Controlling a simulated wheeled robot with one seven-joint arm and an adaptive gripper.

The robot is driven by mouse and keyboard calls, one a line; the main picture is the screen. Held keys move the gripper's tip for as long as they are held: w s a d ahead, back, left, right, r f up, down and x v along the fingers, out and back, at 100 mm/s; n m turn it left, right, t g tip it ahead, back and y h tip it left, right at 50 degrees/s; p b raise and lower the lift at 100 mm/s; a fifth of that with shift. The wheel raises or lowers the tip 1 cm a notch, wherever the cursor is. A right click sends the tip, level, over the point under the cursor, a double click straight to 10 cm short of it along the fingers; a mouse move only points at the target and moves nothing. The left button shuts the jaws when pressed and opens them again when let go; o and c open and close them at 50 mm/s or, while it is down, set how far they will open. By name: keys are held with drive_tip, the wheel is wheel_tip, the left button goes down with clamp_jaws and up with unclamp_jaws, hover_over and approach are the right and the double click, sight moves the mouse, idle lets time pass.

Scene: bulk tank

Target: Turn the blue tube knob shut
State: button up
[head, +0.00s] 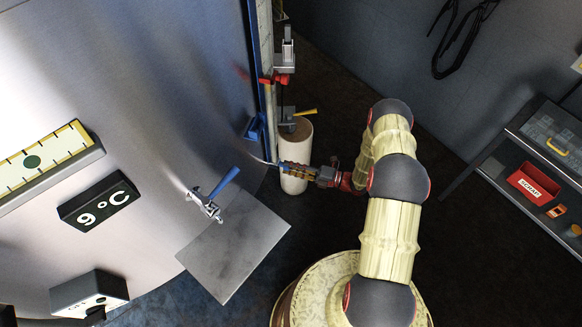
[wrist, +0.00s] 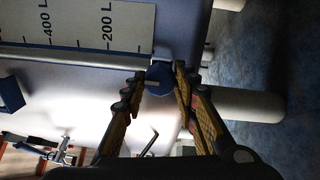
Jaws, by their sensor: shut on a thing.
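The blue tube knob (wrist: 157,80) is round and dark blue with a pale bar across its face. In the wrist view it sits between the tips of my gripper (wrist: 160,76), at the low end of the litre scale. My gripper is shut on it, one finger at each side. In the head view my gripper (head: 284,168) reaches left from the arm to the foot of the gauge board on the tank.
The steel tank (head: 150,130) fills the left, with a blue-handled tap (head: 222,185) above a grey plate (head: 235,248). A pale cylinder (head: 296,178) stands close behind my gripper. A shelf with a red scrap bin (head: 532,184) is at right. Dark floor lies between.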

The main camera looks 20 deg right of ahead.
idle(0.4)
drive_tip(key=o, duration=1.2)
drive_tip(key=shift+c, duration=0.2)
drive_tip(key=shift+d, duration=0.15)
drive_tip(key=v, duration=1.1)
drive_tip(key=shift+s+d, duration=0.3)
drive_tip(key=shift+f, duration=0.1)
